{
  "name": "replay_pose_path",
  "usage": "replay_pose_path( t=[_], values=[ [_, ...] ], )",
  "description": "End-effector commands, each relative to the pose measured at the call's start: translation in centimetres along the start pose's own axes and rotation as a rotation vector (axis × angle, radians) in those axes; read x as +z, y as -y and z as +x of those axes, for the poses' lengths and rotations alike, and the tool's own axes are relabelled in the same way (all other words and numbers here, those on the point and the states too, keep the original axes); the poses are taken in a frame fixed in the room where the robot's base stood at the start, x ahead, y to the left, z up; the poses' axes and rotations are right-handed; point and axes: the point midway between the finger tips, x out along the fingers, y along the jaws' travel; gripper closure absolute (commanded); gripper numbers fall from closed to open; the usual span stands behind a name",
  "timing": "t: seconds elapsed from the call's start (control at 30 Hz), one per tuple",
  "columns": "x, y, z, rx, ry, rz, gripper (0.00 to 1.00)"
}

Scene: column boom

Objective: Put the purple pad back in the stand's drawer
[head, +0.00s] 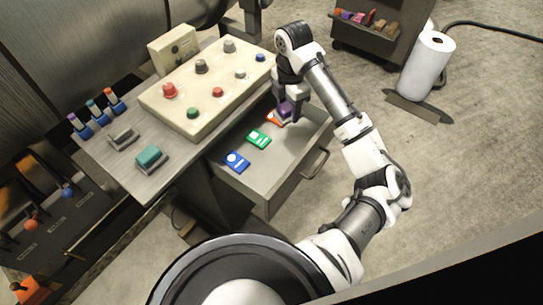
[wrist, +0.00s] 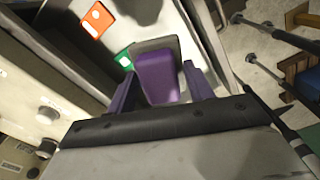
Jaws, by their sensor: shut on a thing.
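The purple pad (wrist: 156,76) is between the fingers of my gripper (wrist: 163,90) in the wrist view. In the head view my gripper (head: 289,108) points down over the far end of the open drawer (head: 246,181), shut on the purple pad (head: 284,108). Whether the pad touches the drawer floor I cannot tell. A blue card (head: 236,161), a green card (head: 258,139) and an orange card (head: 275,118) lie in a row in the drawer. The orange one is partly hidden by my gripper.
The control box (head: 208,85) with coloured knobs stands on the stand's top (head: 100,151), close beside the drawer. The drawer handle (head: 316,164) sticks out at the front. A white roll (head: 427,65) stands on the floor to the right.

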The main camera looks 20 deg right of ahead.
Motion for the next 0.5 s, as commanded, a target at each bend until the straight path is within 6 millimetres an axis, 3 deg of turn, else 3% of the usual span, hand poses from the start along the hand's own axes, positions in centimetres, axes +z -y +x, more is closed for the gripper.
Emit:
replay_pose_path(
  t=[0.17, 0.27, 0.5],
  values=[
    [0.0, 0.0, 0.3, 0.000, -0.002, 0.001, 0.69],
    [-0.1, 0.0, 1.5, 0.000, -0.005, 0.001, 0.69],
    [-0.2, 0.0, 6.9, 0.000, -0.008, 0.001, 0.69]
  ],
)
